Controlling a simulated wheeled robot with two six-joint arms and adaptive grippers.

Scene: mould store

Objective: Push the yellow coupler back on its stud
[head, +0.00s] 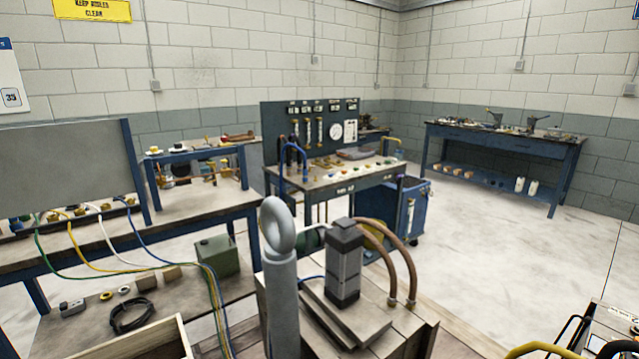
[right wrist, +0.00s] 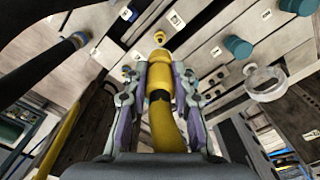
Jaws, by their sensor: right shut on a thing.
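In the right wrist view my right gripper (right wrist: 160,82) has its two fingers on either side of the yellow coupler (right wrist: 160,72) and is shut on it. A yellow hose (right wrist: 168,130) runs back from the coupler between the fingers, past a black band. Just beyond the coupler's front end is a small brass-coloured stud (right wrist: 160,38) on the grey block face. The coupler points toward this stud; I cannot tell whether they touch. My left gripper is in neither view.
Teal fittings (right wrist: 238,48) and a clear ring-shaped part (right wrist: 265,83) sit right of the coupler.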

